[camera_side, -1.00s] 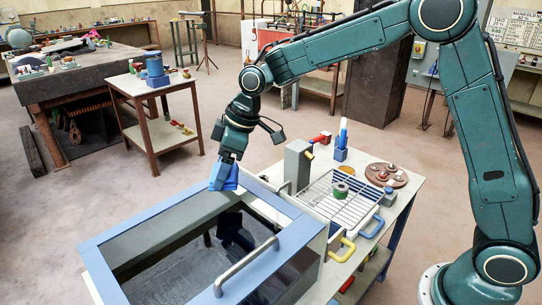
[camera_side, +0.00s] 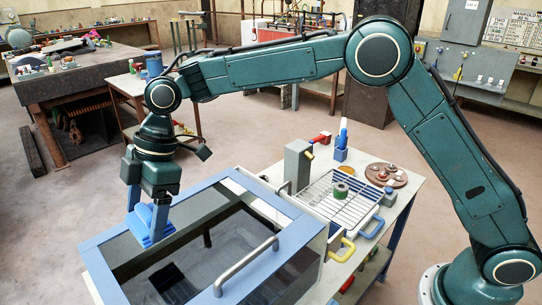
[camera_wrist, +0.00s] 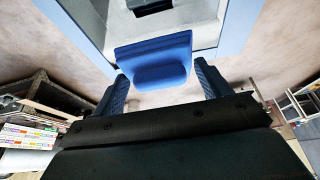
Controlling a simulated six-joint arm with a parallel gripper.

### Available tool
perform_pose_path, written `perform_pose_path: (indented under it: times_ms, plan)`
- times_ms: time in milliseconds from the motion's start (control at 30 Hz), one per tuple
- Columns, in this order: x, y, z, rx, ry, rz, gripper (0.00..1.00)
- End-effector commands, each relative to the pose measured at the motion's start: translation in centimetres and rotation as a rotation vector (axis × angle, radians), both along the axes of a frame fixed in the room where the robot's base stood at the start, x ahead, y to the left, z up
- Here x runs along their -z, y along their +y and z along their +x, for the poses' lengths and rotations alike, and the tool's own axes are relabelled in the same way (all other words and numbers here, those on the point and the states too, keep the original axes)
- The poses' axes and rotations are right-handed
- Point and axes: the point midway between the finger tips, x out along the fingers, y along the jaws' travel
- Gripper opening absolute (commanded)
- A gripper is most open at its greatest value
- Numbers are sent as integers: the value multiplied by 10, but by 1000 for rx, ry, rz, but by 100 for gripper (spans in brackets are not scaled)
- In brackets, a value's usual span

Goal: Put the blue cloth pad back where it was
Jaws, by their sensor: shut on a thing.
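The blue cloth pad (camera_side: 150,226) is held between the fingers of my gripper (camera_side: 148,208). The gripper points down, over the left side of the blue-framed glass-topped box (camera_side: 103,241). I cannot tell whether the pad touches the box or hangs just above it. In the wrist view the pad (camera_wrist: 154,62) sits between the two dark blue fingertips of my gripper (camera_wrist: 160,88), with part of the box frame (camera_wrist: 241,25) beyond it.
A grey bar handle (camera_side: 246,266) crosses the box's near right side. Open floor lies left of the box.

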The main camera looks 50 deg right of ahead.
Motion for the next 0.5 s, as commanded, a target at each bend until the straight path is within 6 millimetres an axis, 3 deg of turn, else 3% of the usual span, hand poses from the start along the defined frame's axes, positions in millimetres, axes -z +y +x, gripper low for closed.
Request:
perform_pose_path:
  times_ms: [300, 500]
  plan:
    - [33, 0, 0, 2, 3, -1, 52]
    - [39, 0, 0, 1, 0, 0, 52]
